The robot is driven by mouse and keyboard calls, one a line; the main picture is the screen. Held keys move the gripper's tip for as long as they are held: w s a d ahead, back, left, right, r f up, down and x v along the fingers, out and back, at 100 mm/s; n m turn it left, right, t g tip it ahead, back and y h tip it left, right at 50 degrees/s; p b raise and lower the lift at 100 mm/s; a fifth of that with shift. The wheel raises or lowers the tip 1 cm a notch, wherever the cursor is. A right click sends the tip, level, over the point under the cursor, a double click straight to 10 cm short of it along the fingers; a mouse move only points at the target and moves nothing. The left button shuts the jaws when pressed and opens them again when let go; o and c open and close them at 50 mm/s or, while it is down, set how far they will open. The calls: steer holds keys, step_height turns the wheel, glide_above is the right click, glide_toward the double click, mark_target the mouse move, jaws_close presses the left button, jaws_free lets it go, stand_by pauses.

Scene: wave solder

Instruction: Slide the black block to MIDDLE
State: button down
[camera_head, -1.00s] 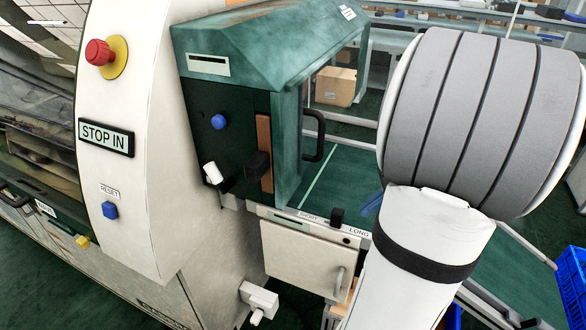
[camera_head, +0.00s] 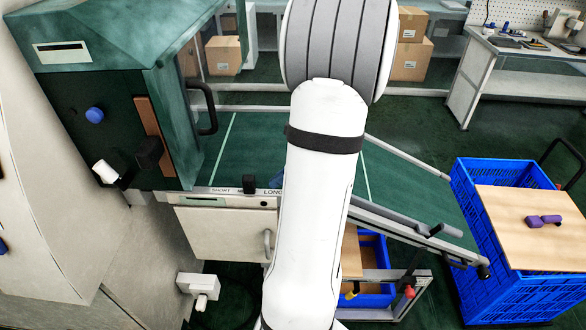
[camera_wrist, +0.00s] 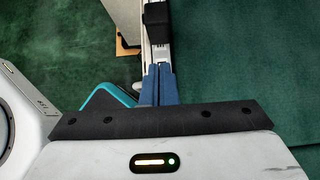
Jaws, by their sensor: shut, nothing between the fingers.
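The black block (camera_head: 249,184) sits on a pale rail (camera_head: 232,191) on the front of the green machine, between the printed words SHORT and LONG. I cannot read a MIDDLE label. In the wrist view the black block (camera_wrist: 158,14) is at the top, on the narrow rail. My gripper (camera_wrist: 160,70) has blue fingers that are shut and empty, pointing along the rail, apart from the block in the picture. In the head view my white arm hides most of the gripper; a bit of blue (camera_head: 277,180) shows right of the block.
A white cabinet (camera_head: 220,235) hangs below the rail. A blue crate (camera_head: 500,290) with a board stands right. Green floor is open behind.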

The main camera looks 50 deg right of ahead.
mark_target(254, 182)
steer(key=shift+w+a+r, duration=0.15)
steer(key=shift+w+a, duration=0.95)
steer(key=shift+w, duration=0.15)
steer(key=shift+w+a, duration=0.5)
steer(key=shift+w, duration=0.1)
